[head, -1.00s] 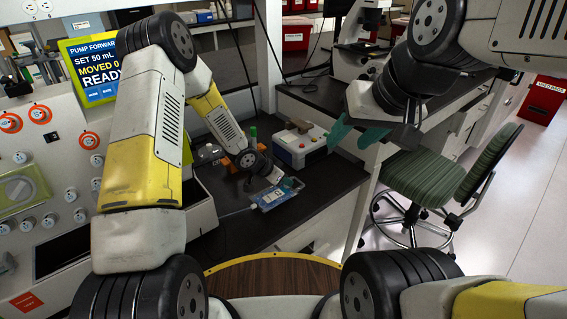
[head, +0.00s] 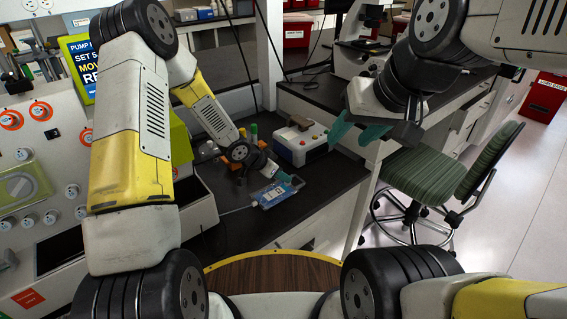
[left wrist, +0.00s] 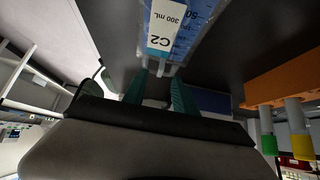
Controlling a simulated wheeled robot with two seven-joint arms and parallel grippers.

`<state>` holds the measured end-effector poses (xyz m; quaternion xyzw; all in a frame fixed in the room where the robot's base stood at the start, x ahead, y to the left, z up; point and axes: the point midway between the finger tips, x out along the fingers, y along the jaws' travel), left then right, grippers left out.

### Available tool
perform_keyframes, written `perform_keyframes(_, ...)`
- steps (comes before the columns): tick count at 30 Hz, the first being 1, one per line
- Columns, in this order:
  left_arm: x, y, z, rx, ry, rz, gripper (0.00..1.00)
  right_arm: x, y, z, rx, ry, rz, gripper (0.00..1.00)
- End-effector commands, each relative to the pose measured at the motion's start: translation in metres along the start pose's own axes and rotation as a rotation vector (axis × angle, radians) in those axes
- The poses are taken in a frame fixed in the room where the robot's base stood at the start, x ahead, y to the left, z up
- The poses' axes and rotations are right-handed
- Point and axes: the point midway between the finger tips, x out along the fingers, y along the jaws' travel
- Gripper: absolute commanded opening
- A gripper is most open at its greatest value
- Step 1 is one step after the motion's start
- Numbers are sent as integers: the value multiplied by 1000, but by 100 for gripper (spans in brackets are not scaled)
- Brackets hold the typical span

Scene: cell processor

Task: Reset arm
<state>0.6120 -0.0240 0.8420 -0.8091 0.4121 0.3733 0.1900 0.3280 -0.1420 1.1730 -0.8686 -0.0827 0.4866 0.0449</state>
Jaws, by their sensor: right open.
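My left gripper (head: 287,181) is low over the dark bench, right beside a clear bag (head: 270,196) with blue print that lies there. In the left wrist view, the two teal fingers (left wrist: 157,84) stand apart. The bag shows beyond them with a white label (left wrist: 165,27) reading "C2 300 mL", and its ports point between the fingertips. I see no firm contact with the bag. My right gripper (head: 355,136) hangs at the upper right in the head view, near the side bench's end. Its teal fingers are apart and empty.
A white box with red and green knobs (head: 303,145) stands behind the bag. An orange holder with coloured-cap tubes (left wrist: 283,88) is close to the left gripper. The pump panel (head: 30,180) is at the left. A green chair (head: 440,175) stands at the right.

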Motion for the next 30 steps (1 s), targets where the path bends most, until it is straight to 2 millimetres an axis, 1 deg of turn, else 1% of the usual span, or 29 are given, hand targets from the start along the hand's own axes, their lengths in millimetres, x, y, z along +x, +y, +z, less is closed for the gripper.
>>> perform_keyframes(1,-11,-2,0,-1,1,-3,34,0,0,0,0,0,0,46)
perform_keyframes(3,-22,-1,0,-1,1,-3,34,0,0,0,0,0,0,46)
perform_keyframes(9,-42,-1,0,1,-2,-5,34,0,0,0,0,0,0,46)
perform_keyframes(11,-49,-5,-2,1,-10,-21,34,0,0,0,0,0,0,46)
perform_keyframes(14,-74,-17,-6,-9,-44,-82,34,0,0,0,0,0,0,46)
perform_keyframes(17,-115,-34,-13,-39,-94,-180,34,0,0,0,0,0,0,46)
perform_keyframes(18,-135,-40,-15,-59,-116,-224,34,0,0,0,0,0,0,46)
perform_keyframes(20,-166,-46,-17,-92,-145,-286,34,0,0,0,0,0,0,46)
perform_keyframes(21,-187,-48,-18,-119,-162,-324,34,0,0,0,0,0,0,46)
perform_keyframes(22,-202,-48,-19,-140,-172,-351,34,0,0,0,0,0,0,46)
perform_keyframes(23,-218,-48,-19,-162,-181,-376,34,0,0,0,0,0,0,46)
perform_keyframes(24,-238,-46,-19,-194,-191,-408,34,0,0,0,0,0,0,46)
perform_keyframes(26,-267,-41,-19,-243,-203,-447,34,0,0,0,0,0,0,46)
perform_keyframes(27,-287,-36,-18,-279,-206,-471,34,0,0,0,0,0,0,46)
perform_keyframes(29,-314,-25,-16,-334,-208,-498,34,0,0,0,0,0,0,46)
perform_keyframes(30,-331,-17,-14,-373,-206,-512,34,0,0,0,0,0,0,46)
